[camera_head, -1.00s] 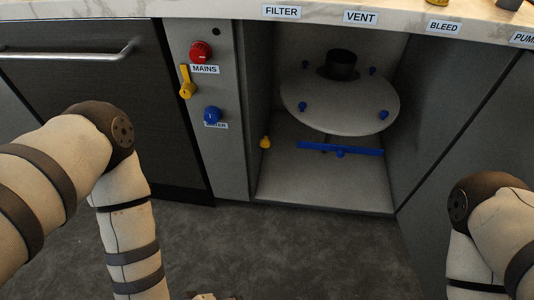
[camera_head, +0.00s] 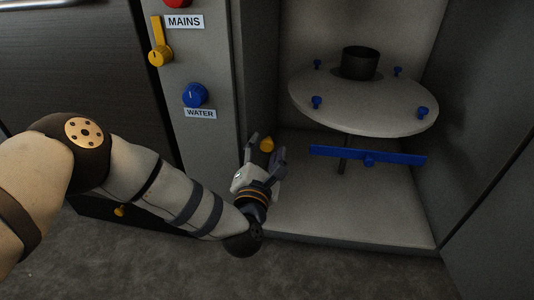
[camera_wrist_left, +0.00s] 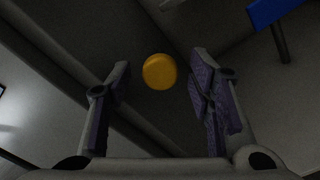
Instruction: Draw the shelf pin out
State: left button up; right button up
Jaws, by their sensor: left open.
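The shelf pin appears to be the small yellow round knob (camera_head: 267,144) low on the cabinet's inner left wall. My left gripper (camera_head: 265,150) is at the knob, its fingers on either side of it in the head view. In the left wrist view the yellow knob (camera_wrist_left: 160,71) shows ahead, between the two open fingers (camera_wrist_left: 158,88) and apart from both. Whether the fingers reach fully around it is hard to tell. My right gripper is not in view.
A round white shelf (camera_head: 365,100) with several blue knobs stands in the cabinet, with a blue bar (camera_head: 368,157) below it. A panel on the left carries a yellow lever (camera_head: 160,50) and a blue WATER knob (camera_head: 195,95). The cabinet floor (camera_head: 345,210) is clear.

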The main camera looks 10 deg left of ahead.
pick_arm(q)
jog(key=shift+w, duration=0.65)
grip_shut()
jog(key=shift+s+r+p, duration=0.2)
jog(key=shift+s+p, duration=0.8)
jog(key=shift+s, duration=0.55)
jog(key=shift+s+f, duration=0.15)
jog(key=shift+s, duration=0.05)
jog(key=shift+f, duration=0.15)
grip_release()
